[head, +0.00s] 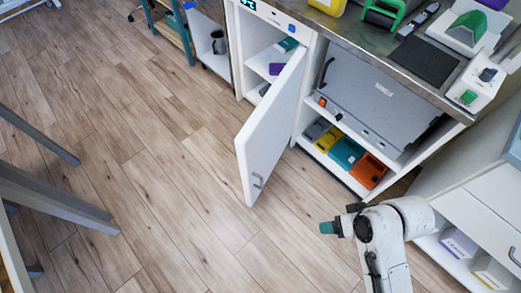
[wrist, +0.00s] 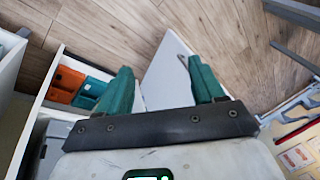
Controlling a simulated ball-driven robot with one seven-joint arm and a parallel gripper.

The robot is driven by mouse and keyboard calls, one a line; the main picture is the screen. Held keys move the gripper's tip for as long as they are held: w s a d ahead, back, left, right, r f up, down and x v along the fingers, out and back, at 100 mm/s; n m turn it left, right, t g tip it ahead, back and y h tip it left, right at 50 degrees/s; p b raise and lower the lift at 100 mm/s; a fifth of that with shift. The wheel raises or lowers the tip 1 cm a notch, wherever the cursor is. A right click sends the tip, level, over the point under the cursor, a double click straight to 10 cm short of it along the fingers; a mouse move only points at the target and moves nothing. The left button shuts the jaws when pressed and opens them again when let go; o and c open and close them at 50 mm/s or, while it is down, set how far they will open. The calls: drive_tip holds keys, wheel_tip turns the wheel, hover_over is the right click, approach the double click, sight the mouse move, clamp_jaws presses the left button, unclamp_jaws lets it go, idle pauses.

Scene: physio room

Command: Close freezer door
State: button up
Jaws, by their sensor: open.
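The white freezer door (head: 273,125) stands wide open in the head view, swung out over the floor, with a small grey handle (head: 258,181) near its free lower edge. The white freezer (head: 232,35) has a small display at its top, and its shelves with a few packs are exposed. My gripper (head: 328,227) is right of and below the door's free edge, apart from it. In the wrist view my gripper (wrist: 160,66) has its two teal fingers spread with nothing between them held. The door (wrist: 167,78) shows beyond and between the fingers, with its handle (wrist: 183,62) near the right finger.
A white counter unit right of the freezer holds a grey case (head: 375,95) and several coloured boxes (head: 345,153) on open shelves. Drawers (head: 480,205) stand at the right. Grey table legs (head: 55,190) are at the left. The wooden floor (head: 150,150) left of the door is clear.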

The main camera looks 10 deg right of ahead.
drive_tip(key=w+a+f+y+b, duration=0.1)
drive_tip(key=w+a+f+m+t+y+b, duration=0.1)
drive_tip(key=w, duration=0.1)
drive_tip(key=w+a+f+t+y+b, duration=0.1)
drive_tip(key=w+f, duration=0.1)
drive_tip(key=shift+w+a+y, duration=0.1)
drive_tip(key=shift+a+y, duration=0.3)
drive_tip(key=c, duration=0.3)
drive_tip(key=w+t+y+b, duration=0.1)
drive_tip(key=w+a+m+y+b, duration=0.1)
drive_tip(key=w, duration=0.1)
drive_tip(key=w+a+m+t+y, duration=0.1)
drive_tip(key=shift+w+a+t+b, duration=0.15)
drive_tip(key=shift+w+t+b, duration=0.15)
drive_tip(key=shift+w+b, duration=0.1)
drive_tip(key=c, duration=0.3)
drive_tip(key=w+r+m+t+y+b, duration=0.1)
drive_tip(key=w, duration=0.1)
drive_tip(key=w+r+m+t+y+b, duration=0.1)
drive_tip(key=w+r+t, duration=0.1)
drive_tip(key=w+r+m+t+y+b, duration=0.1)
drive_tip(key=w+m+t, duration=0.1)
drive_tip(key=shift+w+d+r+y, duration=0.1)
drive_tip(key=shift+d+r+y, duration=0.15)
drive_tip(key=shift+y, duration=0.05)
clamp_jaws()
approach(245, 146)
drive_tip(key=x, duration=0.6)
drive_tip(key=shift+w+a+f+b, duration=0.25)
drive_tip(key=shift+w+b, duration=0.1)
